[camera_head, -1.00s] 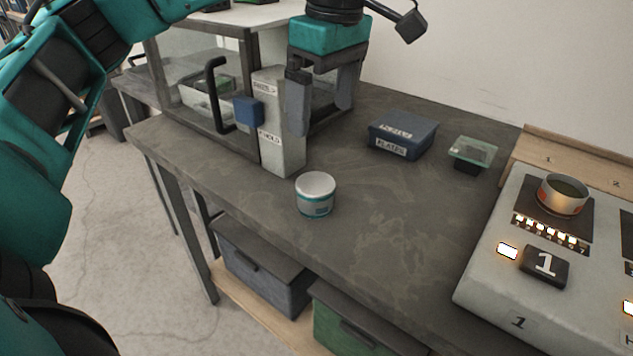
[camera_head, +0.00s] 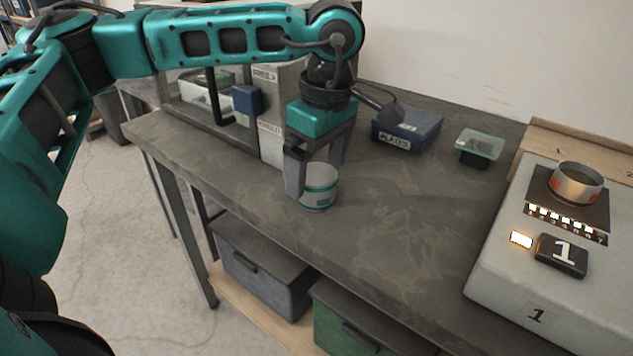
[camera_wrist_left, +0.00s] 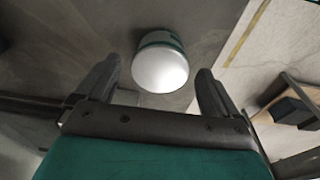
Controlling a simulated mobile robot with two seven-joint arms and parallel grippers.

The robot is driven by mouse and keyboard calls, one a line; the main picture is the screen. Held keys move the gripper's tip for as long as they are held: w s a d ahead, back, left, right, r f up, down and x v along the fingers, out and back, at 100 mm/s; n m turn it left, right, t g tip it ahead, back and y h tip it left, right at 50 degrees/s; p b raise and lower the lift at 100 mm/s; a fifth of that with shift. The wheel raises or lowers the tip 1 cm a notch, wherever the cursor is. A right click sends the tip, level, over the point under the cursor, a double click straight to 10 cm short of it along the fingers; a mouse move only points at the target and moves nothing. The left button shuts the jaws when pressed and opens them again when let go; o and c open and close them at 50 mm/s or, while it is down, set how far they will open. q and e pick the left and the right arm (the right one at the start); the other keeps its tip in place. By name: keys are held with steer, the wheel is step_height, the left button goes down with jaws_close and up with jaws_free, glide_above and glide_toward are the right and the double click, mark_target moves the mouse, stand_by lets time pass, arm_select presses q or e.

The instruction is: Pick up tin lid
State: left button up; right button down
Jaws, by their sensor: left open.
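A small round tin (camera_head: 318,196) with a pale lid (camera_head: 320,174) and a teal band stands upright on the grey workbench. In the left wrist view the lid (camera_wrist_left: 160,70) shows as a pale disc a little beyond and between the two fingertips. My left gripper (camera_head: 318,180) is open and points down at the tin. One finger hangs in front of the tin's left side and partly hides it. In the left wrist view the gripper (camera_wrist_left: 157,80) holds nothing between its fingers. My right gripper is not in view.
A blue box (camera_head: 407,130) labelled PLATES and a small glass-topped block (camera_head: 479,146) stand at the back. A grey device (camera_head: 560,270) with a lit panel and a cup is at right. A glass-sided cabinet (camera_head: 205,110) with a black handle stands behind my left arm. The front bench is clear.

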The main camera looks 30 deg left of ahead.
arm_select(q)
steer(key=shift+f, duration=0.1)
steer(key=c, duration=1.1)
